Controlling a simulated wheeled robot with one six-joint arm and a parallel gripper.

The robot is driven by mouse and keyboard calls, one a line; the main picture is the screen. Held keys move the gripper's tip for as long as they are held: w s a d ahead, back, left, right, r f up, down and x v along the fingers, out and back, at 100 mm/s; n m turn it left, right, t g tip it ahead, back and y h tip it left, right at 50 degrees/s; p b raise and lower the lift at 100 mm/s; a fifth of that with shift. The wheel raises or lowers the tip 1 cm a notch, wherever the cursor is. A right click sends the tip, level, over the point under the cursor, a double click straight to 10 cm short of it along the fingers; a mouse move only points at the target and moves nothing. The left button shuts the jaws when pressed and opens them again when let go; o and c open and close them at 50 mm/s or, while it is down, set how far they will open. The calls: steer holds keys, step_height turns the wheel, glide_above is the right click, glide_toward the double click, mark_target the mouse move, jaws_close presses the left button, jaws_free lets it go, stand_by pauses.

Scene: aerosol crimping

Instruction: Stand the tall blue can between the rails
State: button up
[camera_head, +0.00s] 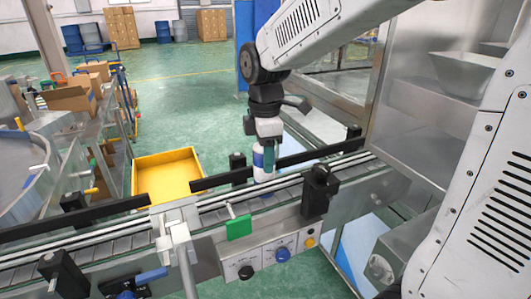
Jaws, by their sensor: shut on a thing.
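My gripper (267,156) points down over the conveyor, shut on the tall blue can (259,160). The can shows a blue band and a white lower part and looks upright. The can is at the conveyor line, beside the black far rail (222,178) in the picture. I cannot tell whether its base touches the belt.
A black sensor block (318,190) stands at the near edge, right of the can. A green block (239,227) and a control panel with knobs (282,254) sit on the front. A yellow bin (165,175) stands behind the conveyor. A steel cabinet (425,120) is at right.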

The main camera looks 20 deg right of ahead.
steer(key=shift+f, duration=0.35)
stand_by(0.6)
steer(key=o, duration=1.3)
step_height(320, 180, up, 8)
steer(key=shift+f, duration=0.1)
steer(key=s+d+f+m, duration=0.1)
steer(key=s+m, duration=0.4)
steer(key=s, duration=0.2)
steer(key=s+d+f+m+t, duration=0.1)
steer(key=s+f+m, duration=0.1)
steer(key=s+m, duration=0.3)
steer(key=s+d+f+m, duration=0.1)
steer(key=s+m, duration=0.4)
steer(key=s, duration=0.5)
steer(key=shift+d+f+m, duration=0.1)
steer(key=shift+f+m, duration=0.1)
steer(key=shift+m, duration=0.2)
